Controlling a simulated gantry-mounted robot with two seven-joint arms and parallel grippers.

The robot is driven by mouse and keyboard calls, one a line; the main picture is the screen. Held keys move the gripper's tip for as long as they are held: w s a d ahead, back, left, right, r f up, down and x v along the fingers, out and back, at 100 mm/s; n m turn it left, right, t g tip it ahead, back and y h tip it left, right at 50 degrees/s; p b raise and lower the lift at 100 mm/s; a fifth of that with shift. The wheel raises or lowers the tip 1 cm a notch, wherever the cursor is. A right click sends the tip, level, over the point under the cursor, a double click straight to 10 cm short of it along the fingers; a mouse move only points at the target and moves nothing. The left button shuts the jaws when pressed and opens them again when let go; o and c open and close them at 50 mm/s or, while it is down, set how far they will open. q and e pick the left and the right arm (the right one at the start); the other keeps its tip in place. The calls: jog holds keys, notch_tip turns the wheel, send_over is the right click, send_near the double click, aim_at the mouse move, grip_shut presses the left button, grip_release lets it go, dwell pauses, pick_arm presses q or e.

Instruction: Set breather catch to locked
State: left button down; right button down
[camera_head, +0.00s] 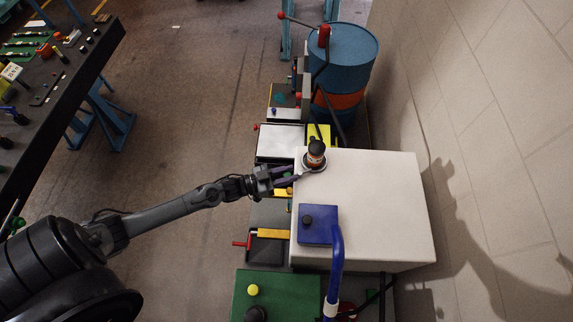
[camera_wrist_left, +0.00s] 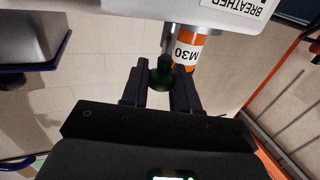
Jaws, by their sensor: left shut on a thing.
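My left gripper (camera_head: 285,177) reaches in from the left to the left edge of the white box (camera_head: 375,205), beside the black-capped fitting on its top (camera_head: 316,154). In the left wrist view, the two dark fingers (camera_wrist_left: 161,88) stand on either side of a dark green knob (camera_wrist_left: 163,72), which I take to be the breather catch, and are shut on it. A white surface above carries an upside-down BREATHER label (camera_wrist_left: 238,6). The catch's lock position cannot be read. My right gripper is not in view.
A blue block with a blue hose (camera_head: 318,226) sits at the box's front left. A blue drum with an orange band (camera_head: 345,65) stands behind it. A wall is on the right. A dark workbench (camera_head: 75,75) is at upper left, with open floor between.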

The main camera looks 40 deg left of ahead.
pick_arm(q)
jog(key=n+t+y, duration=0.1)
jog(key=d+n+y, duration=0.1)
jog(key=y, duration=0.1)
jog(key=shift+s+r+n+t+y, duration=0.2)
jog(key=shift+n+t+y, duration=0.1)
jog(key=shift+t, duration=0.1)
jog(key=shift+d+n+t+y, duration=0.15)
jog(key=shift+d+n+y, duration=0.1)
jog(key=shift+n+y, duration=0.45)
jog(key=shift+d+n+t+y, duration=0.2)
jog(key=shift+n+y, duration=0.2)
jog(key=shift+y, duration=0.9)
jog(key=c, duration=1)
grip_release()
jog(key=shift+o, duration=0.2)
jog(key=shift+f, duration=0.1)
